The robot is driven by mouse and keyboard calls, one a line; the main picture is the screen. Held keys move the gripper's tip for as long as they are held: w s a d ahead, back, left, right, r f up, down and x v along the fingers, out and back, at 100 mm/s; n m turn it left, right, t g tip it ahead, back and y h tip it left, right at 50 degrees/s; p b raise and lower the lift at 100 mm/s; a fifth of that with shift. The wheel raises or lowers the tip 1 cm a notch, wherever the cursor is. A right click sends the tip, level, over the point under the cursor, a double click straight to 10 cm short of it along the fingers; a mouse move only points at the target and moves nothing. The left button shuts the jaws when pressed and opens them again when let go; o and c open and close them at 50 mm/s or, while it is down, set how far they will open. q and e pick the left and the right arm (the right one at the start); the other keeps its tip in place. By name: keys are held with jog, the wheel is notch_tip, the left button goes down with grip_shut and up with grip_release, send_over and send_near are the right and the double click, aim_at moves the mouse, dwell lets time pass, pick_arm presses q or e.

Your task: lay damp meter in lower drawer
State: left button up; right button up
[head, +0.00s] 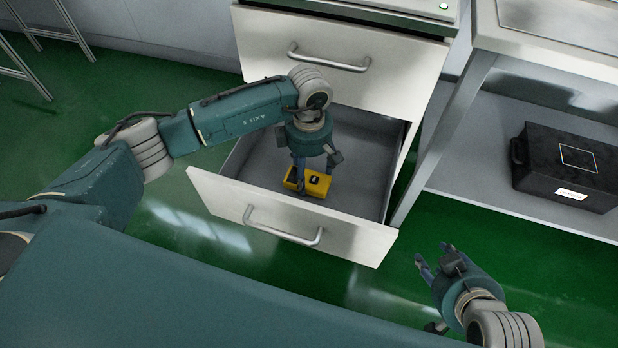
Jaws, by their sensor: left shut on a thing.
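The lower drawer (222,195) is pulled out of the white cabinet, and its grey inside shows. The damp meter (317,184), a yellow block with a dark patch on top, is inside the drawer's outline. My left gripper (304,180) points down into the drawer and is shut on the meter. I cannot tell whether the meter touches the drawer floor. My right gripper (436,262) is to the right of the drawer, over the green floor, with its fingers apart and nothing between them.
The upper drawer (390,82) above is closed. A black box (567,165) with a white label sits on the low shelf (480,190) of the bench at the right. Green floor is clear in front of the drawer.

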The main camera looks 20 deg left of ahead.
aim_at(309, 174)
pick_arm(q)
notch_tip(309, 174, down, 3)
jog(key=shift+f, duration=0.1)
pick_arm(e)
jog(key=shift+t+y, duration=0.3)
jog(key=shift+t, duration=0.6)
jog(key=w+r, duration=0.1)
jog(key=w+a+r, duration=0.1)
jog(key=w, duration=0.1)
jog(key=shift+w+r, duration=0.25)
jog(key=shift+a, duration=0.1)
pick_arm(q)
jog(key=shift+f+b, duration=0.1)
jog(key=shift+b, duration=0.25)
jog(key=o, duration=1.2)
pick_arm(e)
jog(key=shift+w+a+r+t, duration=0.1)
jog(key=shift+w+r+t, duration=0.2)
jog(key=shift+w+r, duration=0.15)
